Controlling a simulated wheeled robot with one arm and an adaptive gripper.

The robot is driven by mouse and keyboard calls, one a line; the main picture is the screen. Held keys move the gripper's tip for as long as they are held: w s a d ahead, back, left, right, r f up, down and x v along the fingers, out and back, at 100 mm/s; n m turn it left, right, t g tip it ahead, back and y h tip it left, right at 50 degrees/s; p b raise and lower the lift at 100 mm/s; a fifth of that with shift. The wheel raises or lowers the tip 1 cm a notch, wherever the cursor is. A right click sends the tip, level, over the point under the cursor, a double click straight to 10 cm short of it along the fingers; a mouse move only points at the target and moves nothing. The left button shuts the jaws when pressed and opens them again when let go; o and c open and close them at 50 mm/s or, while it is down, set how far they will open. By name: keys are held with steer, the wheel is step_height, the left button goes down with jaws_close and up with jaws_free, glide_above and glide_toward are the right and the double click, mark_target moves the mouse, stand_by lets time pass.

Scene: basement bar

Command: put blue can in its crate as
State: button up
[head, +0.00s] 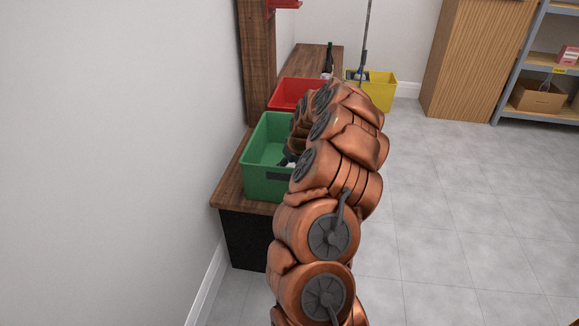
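I cannot make out a blue can in the head view. A green crate (268,185) stands on the near end of a wooden counter, its open top facing up. A red crate (297,92) stands behind it on the same counter, partly covered by my arm. My copper-coloured arm rises in the middle and bends over toward the green crate. My gripper (290,160) is mostly hidden behind the arm; only a small dark and whitish patch shows at the green crate's right side. Whether it is open or holds anything cannot be seen.
A dark bottle (329,60) stands farther back on the counter (229,187). A yellow container (379,92) with a pole (366,35) and a small bluish part stands beyond. A wooden cabinet (476,60) and a shelf with a cardboard box (538,97) are at the back right. The tiled floor at right is clear.

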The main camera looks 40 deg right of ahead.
steer(key=shift+f, duration=0.4)
steer(key=o, duration=0.8)
steer(key=shift+r, duration=0.1)
